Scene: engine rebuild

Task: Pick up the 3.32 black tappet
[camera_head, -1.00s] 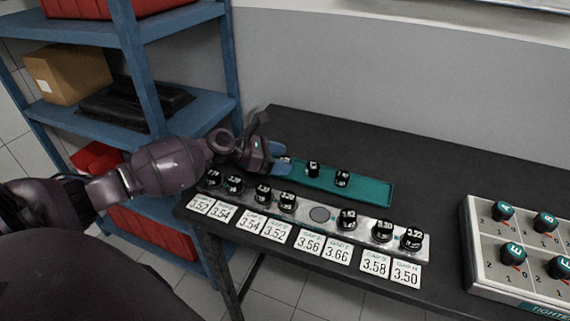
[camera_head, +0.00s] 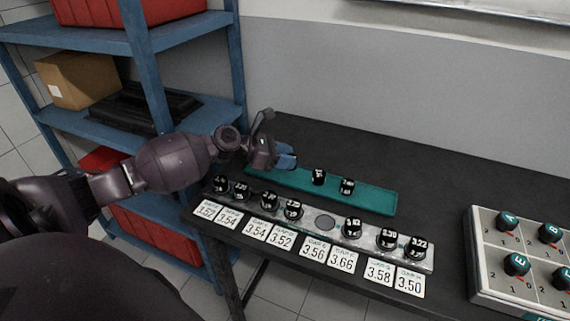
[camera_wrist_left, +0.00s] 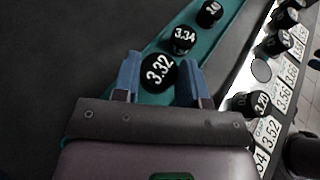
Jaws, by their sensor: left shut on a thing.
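The 3.32 black tappet (camera_wrist_left: 158,72) sits between the blue fingers of my left gripper (camera_wrist_left: 160,82) in the left wrist view, its white number readable. The left gripper (camera_head: 287,157) is shut on it, above the left part of the teal tray (camera_head: 378,200). In the head view the fingers hide the tappet. The 3.34 tappet (camera_wrist_left: 183,39) and another black tappet (camera_wrist_left: 209,13) stand on the tray; in the head view they are to the right of the gripper, one nearer (camera_head: 318,177) and one farther (camera_head: 347,187). My right gripper is not in view.
A metal rail (camera_head: 337,232) with several black tappets and one empty round spot (camera_head: 325,222) lies in front of the tray, with number cards (camera_head: 342,260) along it. Blue shelving (camera_head: 146,70) is at left. The table behind is clear.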

